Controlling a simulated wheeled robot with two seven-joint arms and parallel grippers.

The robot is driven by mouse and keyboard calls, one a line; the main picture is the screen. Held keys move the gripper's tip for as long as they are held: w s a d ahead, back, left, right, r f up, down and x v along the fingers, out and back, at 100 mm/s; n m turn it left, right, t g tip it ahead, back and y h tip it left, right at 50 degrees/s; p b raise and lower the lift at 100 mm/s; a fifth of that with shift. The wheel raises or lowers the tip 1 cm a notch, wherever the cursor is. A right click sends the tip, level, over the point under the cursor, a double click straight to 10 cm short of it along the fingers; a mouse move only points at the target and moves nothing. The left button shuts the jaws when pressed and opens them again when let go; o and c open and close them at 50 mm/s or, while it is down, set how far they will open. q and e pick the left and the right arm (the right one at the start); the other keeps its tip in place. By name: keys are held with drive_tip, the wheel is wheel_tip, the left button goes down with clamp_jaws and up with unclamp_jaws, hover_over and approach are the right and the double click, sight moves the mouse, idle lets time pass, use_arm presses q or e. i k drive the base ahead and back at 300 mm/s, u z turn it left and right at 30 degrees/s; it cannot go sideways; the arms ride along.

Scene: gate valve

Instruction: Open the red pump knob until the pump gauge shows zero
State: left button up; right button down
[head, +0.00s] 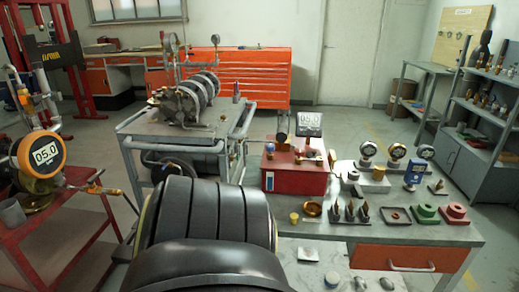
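The red pump (290,178) is a red box on the metal workbench, right of centre. The pump gauge (309,124) stands above it, a square display reading about 05.0. A small red-orange knob (332,158) shows at the pump's right end. It is small in the view, and its turn position cannot be told. Neither my left nor my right gripper is in view, and nothing is seen touching the pump or the knob.
A round orange gauge (41,154) reading 05.0 stands on a red cart (60,235) at left. Small dial gauges (397,152), brass fittings (350,210) and green and red blocks (425,213) crowd the workbench (440,235). A grey cart (165,129) stands behind.

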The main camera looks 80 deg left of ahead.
sight(300, 151)
drive_tip(key=u, duration=1.95)
